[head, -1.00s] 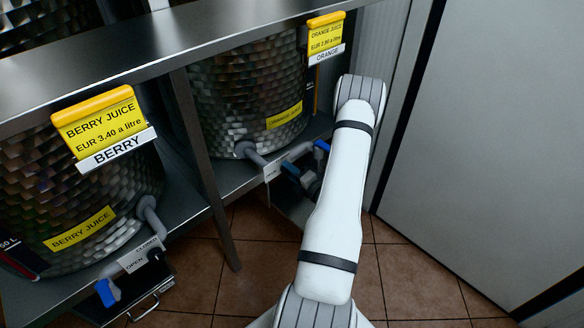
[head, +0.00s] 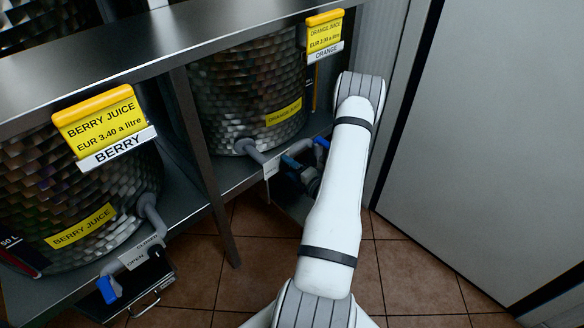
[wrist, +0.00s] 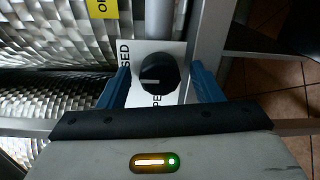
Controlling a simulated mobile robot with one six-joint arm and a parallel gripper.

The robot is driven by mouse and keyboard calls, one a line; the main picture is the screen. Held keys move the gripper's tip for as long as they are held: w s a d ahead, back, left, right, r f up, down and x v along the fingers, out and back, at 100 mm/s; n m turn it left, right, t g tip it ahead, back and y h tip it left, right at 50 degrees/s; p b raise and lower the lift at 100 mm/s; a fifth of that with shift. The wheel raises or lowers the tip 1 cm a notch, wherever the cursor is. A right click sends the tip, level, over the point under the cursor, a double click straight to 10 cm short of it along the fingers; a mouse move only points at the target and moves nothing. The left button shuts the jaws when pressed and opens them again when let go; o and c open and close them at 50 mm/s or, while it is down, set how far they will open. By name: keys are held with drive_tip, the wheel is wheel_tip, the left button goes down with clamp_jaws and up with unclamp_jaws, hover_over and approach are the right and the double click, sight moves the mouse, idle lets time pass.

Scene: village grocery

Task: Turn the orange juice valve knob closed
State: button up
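In the wrist view, the black valve knob (wrist: 158,73) sits on a white plate (wrist: 174,48) with partly hidden lettering, "SED" on the left and "PE" below the knob. The knob's white mark points left. My gripper (wrist: 160,68) is open, with one blue finger on each side of the knob and a visible gap on both sides. In the head view, the orange juice drum (head: 262,82) stands on the shelf with its pipe (head: 252,150) leading to the valve. My gripper (head: 303,172) is at this valve, mostly dark and partly hidden by my arm; the knob cannot be made out there.
A metal post (head: 207,160) divides the bays. A pale panel (head: 490,130) stands close on the right. Tiled floor (head: 260,260) is clear below.

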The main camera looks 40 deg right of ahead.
drive_tip(key=s, duration=0.7)
drive_tip(key=shift+s+d+r+p, duration=0.15)
drive_tip(key=shift+s+d+p, duration=0.15)
drive_tip(key=shift+s+p, duration=0.1)
drive_tip(key=shift+s, duration=0.1)
